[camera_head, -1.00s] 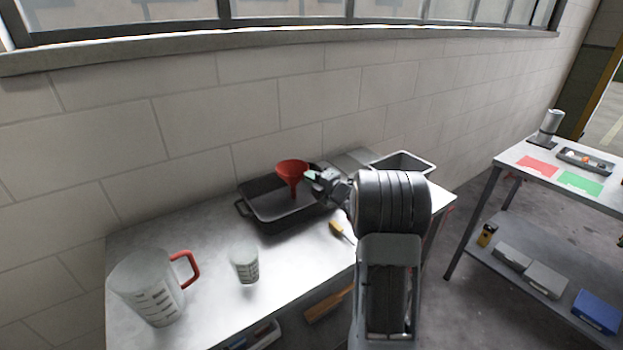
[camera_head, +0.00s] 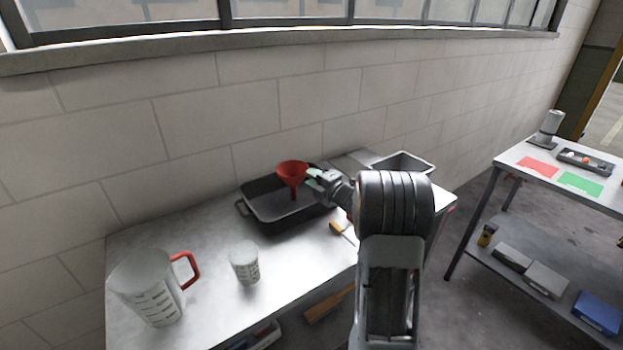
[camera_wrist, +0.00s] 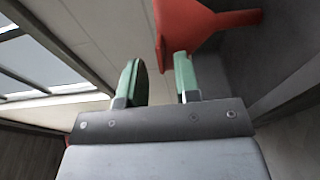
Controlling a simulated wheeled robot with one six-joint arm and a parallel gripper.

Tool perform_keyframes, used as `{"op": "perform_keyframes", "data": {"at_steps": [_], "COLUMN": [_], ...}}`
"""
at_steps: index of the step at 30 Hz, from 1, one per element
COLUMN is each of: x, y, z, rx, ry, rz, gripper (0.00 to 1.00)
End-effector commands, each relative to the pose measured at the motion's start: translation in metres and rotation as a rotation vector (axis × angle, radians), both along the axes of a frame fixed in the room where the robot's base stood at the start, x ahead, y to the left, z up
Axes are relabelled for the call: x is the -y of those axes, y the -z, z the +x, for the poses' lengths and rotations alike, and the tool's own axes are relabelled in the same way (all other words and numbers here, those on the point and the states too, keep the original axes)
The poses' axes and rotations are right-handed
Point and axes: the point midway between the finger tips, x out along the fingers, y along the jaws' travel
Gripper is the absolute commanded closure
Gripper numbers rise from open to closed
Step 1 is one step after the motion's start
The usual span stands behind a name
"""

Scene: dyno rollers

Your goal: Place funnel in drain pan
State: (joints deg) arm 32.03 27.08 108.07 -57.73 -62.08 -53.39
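The red funnel (camera_head: 292,171) is upright, wide mouth up and spout down, over the inside of the black drain pan (camera_head: 262,220) in the head view. I cannot tell whether its spout touches the pan floor. My gripper (camera_head: 311,178) is at the funnel's right side, by its rim. In the wrist view the funnel (camera_wrist: 197,25) is at the top, and my gripper's green fingers (camera_wrist: 160,72) stand apart. The rim's edge lies in the gap between them, with clear space to the left finger. The right finger overlaps the funnel in the picture.
A large jug with a red handle (camera_head: 150,290) and a small measuring cup (camera_head: 245,263) stand on the bench at the left. A grey tray (camera_head: 428,160) is right of the pan. A yellow-handled tool (camera_head: 337,228) lies in front of the pan.

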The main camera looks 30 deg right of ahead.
Motion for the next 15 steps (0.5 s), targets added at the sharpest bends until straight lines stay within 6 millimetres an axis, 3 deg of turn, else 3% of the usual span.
{"op": "perform_keyframes", "data": {"at_steps": [9, 15], "x": [0.019, 0.027], "y": [0.001, 0.001], "z": [-0.060, -0.090], "rx": [0.001, 0.000], "ry": [0.006, 0.004], "rz": [0.000, -0.001], "gripper": [0.70, 0.70]}}
